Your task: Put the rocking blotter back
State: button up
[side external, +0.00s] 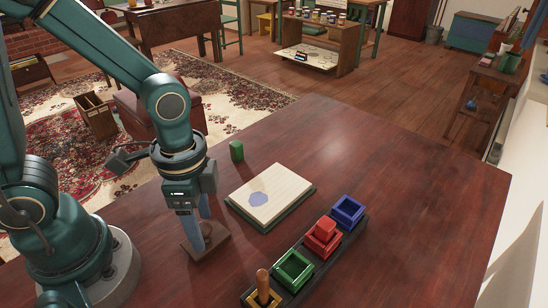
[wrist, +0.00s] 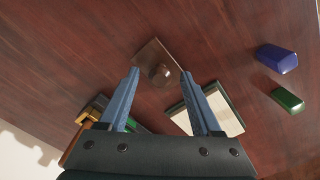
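A brown square plate with a round knob, which looks like the rocking blotter (side external: 219,243), lies flat on the table below my gripper. It also shows in the wrist view (wrist: 149,53). My gripper (side external: 204,232) points down over it with its blue fingers apart. In the wrist view, the knob appears between the open fingertips (wrist: 160,73), and nothing is clamped. I cannot tell how far down beside the knob the fingertips reach. A cream pad with a blue blot (side external: 280,190) lies on a green base to the right.
A dark tray (side external: 319,262) at the front holds yellow, green, red and blue boxes. A wooden peg stands in the yellow one and a red block in the red one. A green block (side external: 236,150) and a blue block (wrist: 277,58) stand loose. The table's right side is clear.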

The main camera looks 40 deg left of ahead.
aim_at(201, 226)
jog(key=a+r+n+t, duration=0.2)
jog(key=r+n, duration=0.2)
jog(key=r, duration=0.2)
jog(key=s+a+r+n+t, duration=0.1)
jog(key=a+r+n+t, duration=0.1)
jog(key=r+n, duration=0.3)
jog(key=shift+r+t, duration=0.4)
jog(key=shift+t, duration=0.4)
